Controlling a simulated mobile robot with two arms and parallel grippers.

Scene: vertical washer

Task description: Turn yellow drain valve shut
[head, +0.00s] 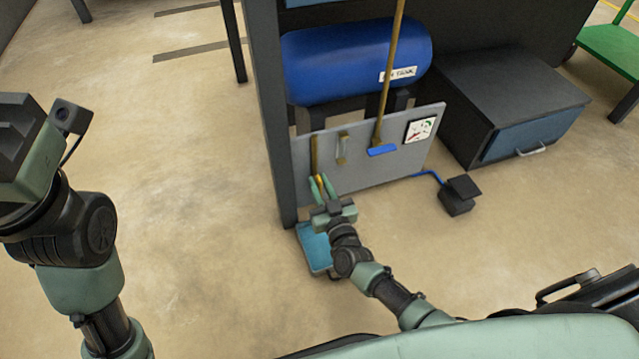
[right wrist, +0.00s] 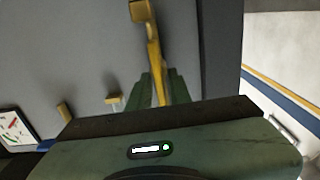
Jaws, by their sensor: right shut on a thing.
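The yellow drain valve (head: 319,181) is at the lower left of the grey panel (head: 372,165), below a short brass pipe. Only a little of its yellow shows between the green fingers in the head view. My right gripper (head: 321,184) is shut on it. In the right wrist view, a yellow bar (right wrist: 154,60) runs down between the two fingers (right wrist: 155,90), and its lower end is hidden by the gripper body. My left arm's wrist (head: 40,160) is at the left edge of the head view, away from the panel; its fingers do not show.
A blue tank (head: 355,62) sits behind the panel. A blue-handled valve (head: 382,150) and a gauge (head: 420,129) are on the panel's right. A blue tray (head: 315,247) lies below my right gripper. A black pedal (head: 460,195) is on the floor. The left floor is clear.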

